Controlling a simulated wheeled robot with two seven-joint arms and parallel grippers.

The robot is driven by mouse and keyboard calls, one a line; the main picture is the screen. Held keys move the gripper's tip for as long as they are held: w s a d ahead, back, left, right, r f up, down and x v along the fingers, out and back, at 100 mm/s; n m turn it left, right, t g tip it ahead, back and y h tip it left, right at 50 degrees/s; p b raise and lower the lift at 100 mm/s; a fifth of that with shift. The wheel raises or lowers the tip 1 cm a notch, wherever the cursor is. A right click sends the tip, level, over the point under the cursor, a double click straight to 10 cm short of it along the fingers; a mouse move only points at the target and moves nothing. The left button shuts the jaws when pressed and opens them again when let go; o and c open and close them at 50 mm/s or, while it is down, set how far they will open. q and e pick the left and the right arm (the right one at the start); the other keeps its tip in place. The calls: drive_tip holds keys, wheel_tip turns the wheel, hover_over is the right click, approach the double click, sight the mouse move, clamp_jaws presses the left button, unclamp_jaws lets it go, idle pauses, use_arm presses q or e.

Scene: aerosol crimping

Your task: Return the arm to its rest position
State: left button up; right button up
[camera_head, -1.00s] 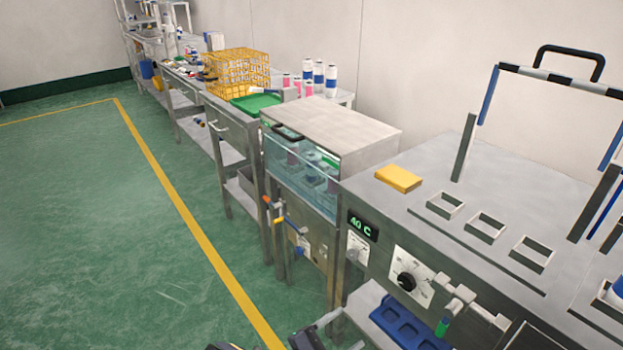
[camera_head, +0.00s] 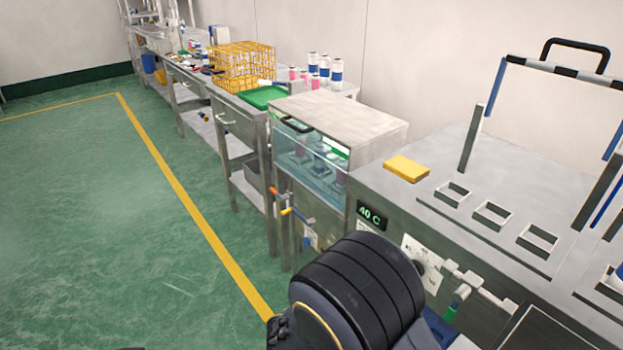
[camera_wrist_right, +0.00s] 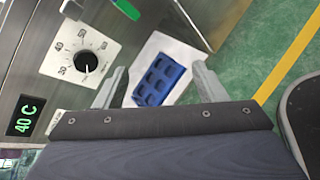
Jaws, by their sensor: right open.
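A dark rounded link of my arm (camera_head: 360,290) rises from the bottom centre of the head view and covers part of the bath's control panel. No gripper shows in the head view. In the right wrist view my right gripper (camera_wrist_right: 159,72) is open, with its two grey fingers well apart and nothing held between them. A blue tray with several pockets (camera_wrist_right: 160,80) shows beyond the gap between the fingers, apart from them. My left gripper is in neither view.
A dial (camera_wrist_right: 84,62) and a 40 C display (camera_wrist_right: 25,115) are on the steel front left of the fingers. A glass-fronted water bath (camera_head: 310,170), a yellow sponge (camera_head: 407,168) and a yellow basket (camera_head: 240,68) stand along the bench line. The green floor at left is clear.

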drive_tip(key=s+d+r+m+t+y, duration=0.1)
drive_tip(key=s+d+r+m+y, duration=0.3)
drive_tip(key=s+r+m+y, duration=0.35)
drive_tip(key=s+d+r+m+t+y, duration=0.1)
drive_tip(key=s+d+r+m+y, duration=0.2)
drive_tip(key=s+r+m+y, duration=0.45)
wheel_tip(320, 180, up, 11)
drive_tip(key=w+y+p, duration=0.1)
drive_tip(key=p, duration=1.2)
drive_tip(key=shift+w, duration=0.2)
drive_tip(key=shift+d, duration=0.1)
